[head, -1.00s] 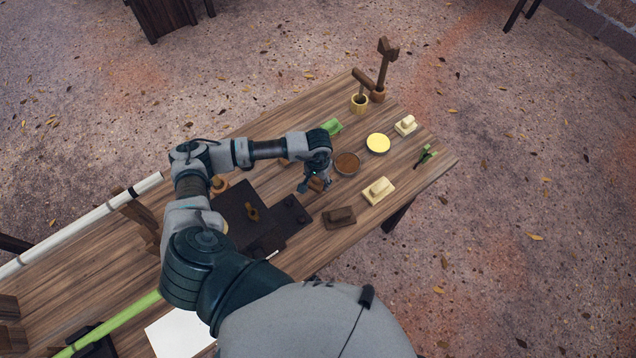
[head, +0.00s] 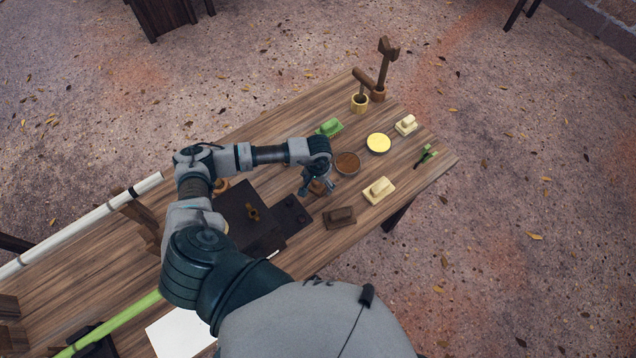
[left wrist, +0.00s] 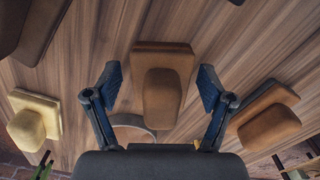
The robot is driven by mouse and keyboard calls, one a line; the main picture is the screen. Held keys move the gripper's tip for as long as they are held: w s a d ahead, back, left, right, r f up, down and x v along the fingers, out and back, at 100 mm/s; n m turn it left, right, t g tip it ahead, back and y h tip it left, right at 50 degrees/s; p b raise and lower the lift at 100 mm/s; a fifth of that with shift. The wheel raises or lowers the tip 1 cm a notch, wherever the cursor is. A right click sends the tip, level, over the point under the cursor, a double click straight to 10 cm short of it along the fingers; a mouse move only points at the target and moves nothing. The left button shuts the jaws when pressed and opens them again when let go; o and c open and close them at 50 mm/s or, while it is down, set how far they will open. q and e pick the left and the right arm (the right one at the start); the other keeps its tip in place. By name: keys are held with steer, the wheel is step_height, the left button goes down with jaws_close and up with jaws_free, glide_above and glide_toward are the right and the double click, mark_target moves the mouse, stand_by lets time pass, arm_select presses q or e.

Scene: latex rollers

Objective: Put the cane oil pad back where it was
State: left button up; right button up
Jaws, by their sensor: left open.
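Several block-handled pads are in view; which one is the cane oil pad I cannot tell. A brown pad (left wrist: 165,62) lies on the table between the fingers of my left gripper (head: 318,190) in the left wrist view. The left gripper is open, with a finger on either side of this pad and a gap to each. In the head view the gripper partly hides that pad. Another brown pad (left wrist: 268,112) is on the right in the left wrist view. A dark brown pad (head: 338,217) lies nearer the table's front edge. My right gripper is not in view.
A bowl of brown stuff (head: 347,163) stands beside the gripper. A yellow-filled bowl (head: 378,143), cream pads (head: 379,190) (head: 405,124) and a green pad (head: 329,127) surround it. Dark flat plates (head: 291,215) lie left.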

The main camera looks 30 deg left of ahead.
arm_select(q)
step_height(320, 180, up, 12)
steer(key=shift+b, duration=0.6)
steer(key=shift+w, duration=0.1)
